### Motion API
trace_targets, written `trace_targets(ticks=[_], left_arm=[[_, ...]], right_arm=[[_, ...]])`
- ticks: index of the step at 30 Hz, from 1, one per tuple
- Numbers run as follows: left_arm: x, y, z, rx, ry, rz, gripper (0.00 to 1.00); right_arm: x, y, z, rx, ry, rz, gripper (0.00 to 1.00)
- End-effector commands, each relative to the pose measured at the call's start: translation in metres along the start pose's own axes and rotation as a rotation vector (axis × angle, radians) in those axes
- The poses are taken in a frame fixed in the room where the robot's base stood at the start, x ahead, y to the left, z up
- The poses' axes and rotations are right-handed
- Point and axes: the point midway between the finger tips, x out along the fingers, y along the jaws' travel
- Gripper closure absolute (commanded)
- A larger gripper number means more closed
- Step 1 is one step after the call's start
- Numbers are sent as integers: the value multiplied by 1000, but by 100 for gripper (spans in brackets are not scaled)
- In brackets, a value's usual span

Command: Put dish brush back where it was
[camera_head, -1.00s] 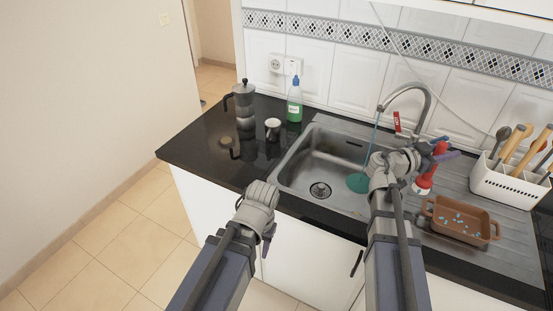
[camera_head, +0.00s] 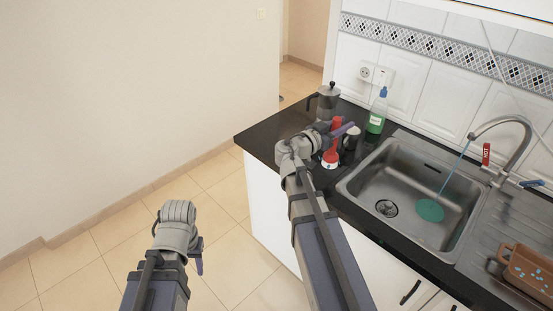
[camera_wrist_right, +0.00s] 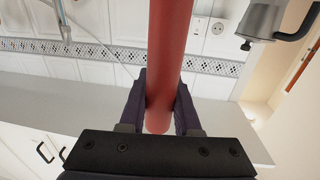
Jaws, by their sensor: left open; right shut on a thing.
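The dish brush (camera_head: 334,138), with a red handle and a red and white lower end, is held upright in my right gripper (camera_head: 337,133). It appears over the black counter (camera_head: 262,139) left of the sink, in front of the moka pot and the dark cup. I cannot tell whether its lower end touches the counter. In the right wrist view the red handle (camera_wrist_right: 170,50) runs between the two dark fingers of the gripper (camera_wrist_right: 160,112), which are shut on it. My left gripper (camera_head: 197,258) is open and empty over the tiled floor, left of the counter.
The moka pot (camera_head: 328,97), dark cup (camera_head: 352,138) and green soap bottle (camera_head: 377,112) stand near the brush. The sink (camera_head: 404,165) holds a teal disc (camera_head: 430,210) under a thin blue line from the tap (camera_head: 515,150). A brown dish (camera_head: 530,268) sits at right.

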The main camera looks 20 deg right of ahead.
Motion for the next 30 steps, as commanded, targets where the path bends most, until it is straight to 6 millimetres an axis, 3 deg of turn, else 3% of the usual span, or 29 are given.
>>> trace_targets(ticks=[4,12,15,23,30], left_arm=[[-8,-1,0,0,0,0,54],[-26,-2,1,0,0,0,54],[-28,-3,2,0,0,0,54],[-22,-2,1,0,0,0,54],[10,1,-1,0,0,0,54]], right_arm=[[8,-25,-8,-1,1,-72,100],[20,-107,-26,-2,1,-340,100],[19,-121,-28,-2,1,-393,100],[18,-125,-22,-2,0,-412,100],[18,-125,10,-2,0,-411,100]])
